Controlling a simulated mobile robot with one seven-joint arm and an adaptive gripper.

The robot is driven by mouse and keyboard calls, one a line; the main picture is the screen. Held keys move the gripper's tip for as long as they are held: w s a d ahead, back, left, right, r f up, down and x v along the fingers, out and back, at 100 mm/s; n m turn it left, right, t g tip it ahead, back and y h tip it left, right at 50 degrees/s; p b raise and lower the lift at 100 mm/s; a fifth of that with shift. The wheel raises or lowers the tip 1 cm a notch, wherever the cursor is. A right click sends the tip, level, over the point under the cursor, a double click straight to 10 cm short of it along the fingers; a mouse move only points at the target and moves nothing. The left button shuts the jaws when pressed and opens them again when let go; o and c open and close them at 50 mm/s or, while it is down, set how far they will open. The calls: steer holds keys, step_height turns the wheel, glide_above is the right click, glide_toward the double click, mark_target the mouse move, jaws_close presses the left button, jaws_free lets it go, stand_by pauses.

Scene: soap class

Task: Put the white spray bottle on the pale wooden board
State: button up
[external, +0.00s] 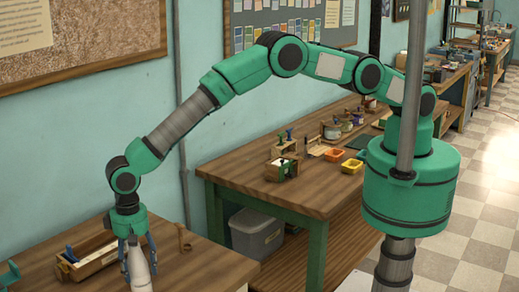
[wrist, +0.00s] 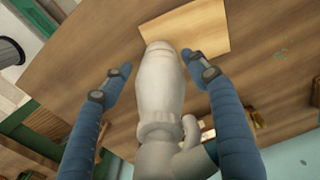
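The white spray bottle (wrist: 159,85) is between the two blue fingers of my gripper (wrist: 158,68) in the wrist view. A gap shows on each side of the bottle, so the fingers look open around it. In the external view the bottle (external: 139,272) is below my gripper (external: 137,262) at the bottom edge, its lower part cut off. The board is not visible in the external view. I cannot tell whether the bottle touches the table.
A wooden box (external: 90,262) with a blue item stands left of my gripper on the brown table (external: 200,270). A small wooden object (external: 183,238) is to the right. Another table (external: 310,187) with several small boxes stands further right.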

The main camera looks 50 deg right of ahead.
steer(key=shift+r, duration=0.1)
stand_by(0.3)
step_height(320, 180, up, 12)
steer(key=shift+r, duration=0.1)
stand_by(0.6)
stand_by(0.5)
steer(key=shift+w, duration=0.1)
stand_by(0.4)
